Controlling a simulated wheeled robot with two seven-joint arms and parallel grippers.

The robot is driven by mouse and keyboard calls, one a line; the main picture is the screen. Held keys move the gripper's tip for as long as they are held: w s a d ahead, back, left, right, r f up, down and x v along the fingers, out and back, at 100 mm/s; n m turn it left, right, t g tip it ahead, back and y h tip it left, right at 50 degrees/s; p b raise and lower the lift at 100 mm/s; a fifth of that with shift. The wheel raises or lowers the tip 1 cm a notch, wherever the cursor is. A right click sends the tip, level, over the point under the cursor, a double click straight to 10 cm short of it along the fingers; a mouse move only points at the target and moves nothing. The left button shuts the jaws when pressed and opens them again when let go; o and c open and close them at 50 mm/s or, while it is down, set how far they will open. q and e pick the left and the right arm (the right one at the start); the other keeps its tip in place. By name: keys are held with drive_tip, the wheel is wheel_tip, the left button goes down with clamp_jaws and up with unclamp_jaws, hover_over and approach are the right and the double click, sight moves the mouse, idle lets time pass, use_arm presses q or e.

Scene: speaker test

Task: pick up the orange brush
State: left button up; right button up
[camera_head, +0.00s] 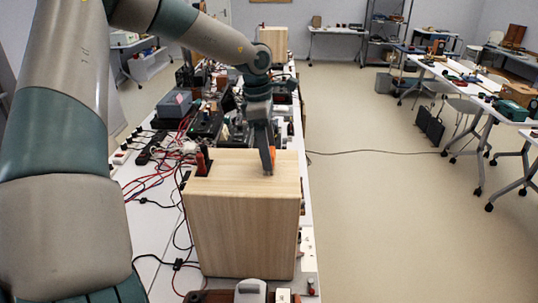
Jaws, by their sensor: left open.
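My left gripper (266,160) points down at the top of a light wooden box (243,225), near the box's back right part. Its fingers are open. A small orange patch (273,154) shows right at the fingertips. It may be the orange brush, but it is too small and too covered by the fingers to tell its shape. I cannot tell whether the fingers touch it or stand around it. My right gripper is not in view.
The box stands on a long white table (147,215) crowded with cables, a grey case (174,103) and electronics behind and left of it. Small items lie at the front edge. Open floor (390,220) is to the right, with more tables (455,85) beyond.

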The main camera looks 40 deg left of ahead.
use_arm(q)
drive_tip(key=shift+w+d+f, duration=0.1)
drive_tip(key=shift+f, duration=0.6)
drive_tip(key=c, duration=1.1)
drive_tip(key=shift+c, duration=0.2)
drive_tip(key=shift+r, duration=0.15)
